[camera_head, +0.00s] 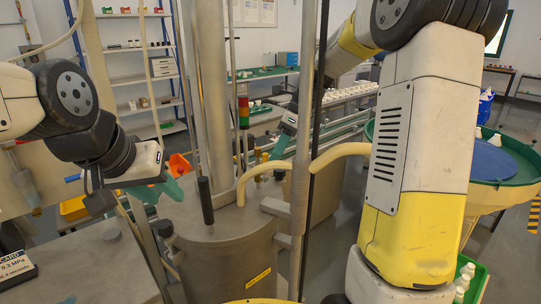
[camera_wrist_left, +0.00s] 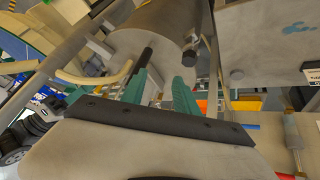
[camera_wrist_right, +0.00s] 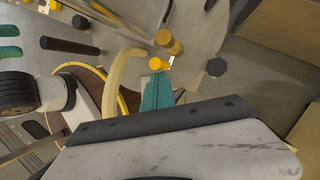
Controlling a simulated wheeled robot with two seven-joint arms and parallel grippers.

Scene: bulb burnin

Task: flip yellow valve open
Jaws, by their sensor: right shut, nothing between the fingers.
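A yellow round-ended part (camera_wrist_right: 161,65) sits just beyond the fingertips of my right gripper (camera_wrist_right: 158,80) in the right wrist view. I cannot tell whether they touch, or whether this part is the yellow valve and how its handle is turned. In the head view small yellow fittings (camera_head: 265,157) stand on the steel tank lid (camera_head: 225,222), close to my right gripper (camera_head: 281,147). The right fingers are together and empty. My left gripper (camera_head: 163,191) is left of the tank, its teal fingers apart and empty; it also shows in the left wrist view (camera_wrist_left: 160,92).
A black-gripped rod (camera_head: 205,200) stands at the tank's front. A cream hose (camera_head: 260,172) arches over the lid, and a tall steel column (camera_head: 211,90) rises behind. A signal tower (camera_head: 243,110) and a green-rimmed round table (camera_head: 515,160) stand farther off.

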